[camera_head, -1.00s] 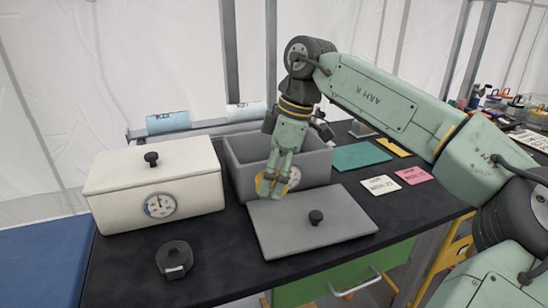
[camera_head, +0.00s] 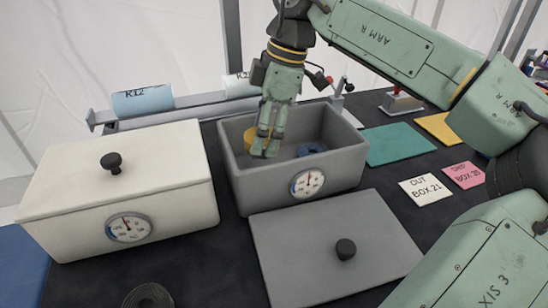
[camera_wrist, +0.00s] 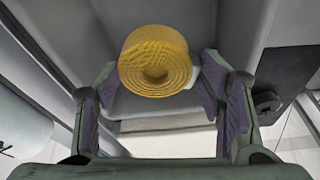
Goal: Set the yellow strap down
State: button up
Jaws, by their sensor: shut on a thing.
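My gripper (camera_head: 265,149) points down within the opening of the open grey box (camera_head: 262,188). It is shut on the yellow strap (camera_wrist: 155,62), a rolled coil that shows between the fingers in the wrist view. In the head view the strap (camera_head: 250,138) is partly hidden behind the fingers, at the left part of the box. Whether it touches the box floor cannot be told. A blue roll (camera_head: 312,149) lies in the right part of the box.
The grey lid (camera_head: 325,240) with a black knob lies before the box. A closed white box (camera_head: 120,190) stands to the left. A black roll (camera_head: 148,296) lies in front. Teal (camera_head: 398,143) and yellow (camera_head: 440,127) mats and cards lie right.

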notch_tip(320, 180, down, 6)
jog(key=shift+f+p, duration=0.15)
jog(key=shift+p, duration=0.45)
jog(key=shift+f, duration=0.4)
jog(key=shift+f+b, duration=0.2)
jog(key=shift+b, duration=0.1)
jog(key=o, duration=1.3)
jog(key=shift+r, duration=0.1)
jog(key=b+v, duration=0.1)
jog(key=v, duration=1.1)
jog(key=shift+r+b, duration=0.2)
jog(key=shift+b, duration=0.15)
